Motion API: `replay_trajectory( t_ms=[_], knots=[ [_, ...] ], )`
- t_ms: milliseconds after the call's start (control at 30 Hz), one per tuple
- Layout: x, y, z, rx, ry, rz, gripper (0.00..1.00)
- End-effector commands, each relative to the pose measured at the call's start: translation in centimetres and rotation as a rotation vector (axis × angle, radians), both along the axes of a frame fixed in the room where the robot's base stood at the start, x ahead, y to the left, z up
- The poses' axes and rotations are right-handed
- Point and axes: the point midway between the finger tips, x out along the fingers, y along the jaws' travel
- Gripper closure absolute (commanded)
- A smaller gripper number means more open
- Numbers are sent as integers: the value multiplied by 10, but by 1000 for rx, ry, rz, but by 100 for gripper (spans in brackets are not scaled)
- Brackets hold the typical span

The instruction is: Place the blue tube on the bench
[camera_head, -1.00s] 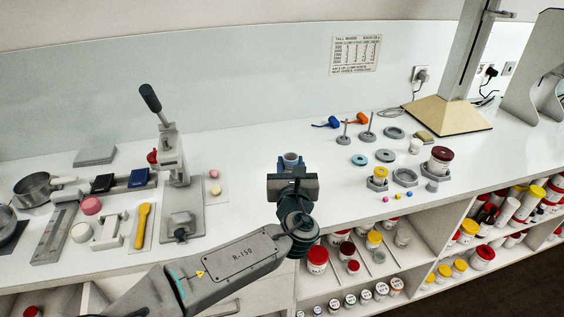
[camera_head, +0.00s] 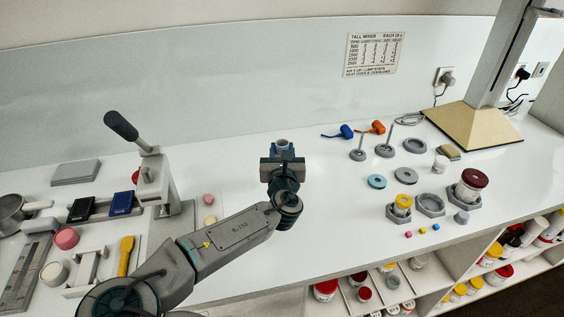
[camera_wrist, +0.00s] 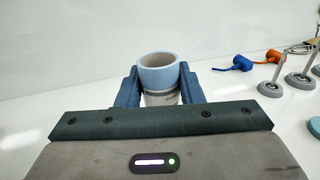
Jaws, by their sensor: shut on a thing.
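The blue tube (camera_wrist: 160,72) is a short, hollow, pale blue cylinder, open at the top and upright, with a grey lower part showing below its blue rim. My gripper (camera_wrist: 158,92) is shut on it, with one dark blue finger on each side. In the head view the tube's rim (camera_head: 283,145) shows just above my gripper (camera_head: 283,156). The white bench (camera_head: 330,215) lies below and around the gripper. The tube's lower end is hidden behind my gripper, so I cannot tell whether it touches the bench.
A lever press (camera_head: 160,180) stands to the left. To the right are blue (camera_head: 345,131) and orange (camera_head: 377,127) tools, grey stands, rings and lidded jars (camera_head: 471,186). The bench just right of my gripper is clear. Open shelves with jars lie below the front edge.

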Motion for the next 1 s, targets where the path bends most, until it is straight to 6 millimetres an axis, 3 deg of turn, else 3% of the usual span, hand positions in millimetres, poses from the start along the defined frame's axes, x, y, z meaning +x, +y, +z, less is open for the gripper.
replay_trajectory(
  t_ms=[100,267,600,1000],
  knots=[
    [21,9,-12,-1,0,-2,87],
    [36,13,-22,-1,0,-6,87],
    [38,13,-61,-1,0,-7,87],
    [37,13,-68,0,-1,-7,87]
  ],
)
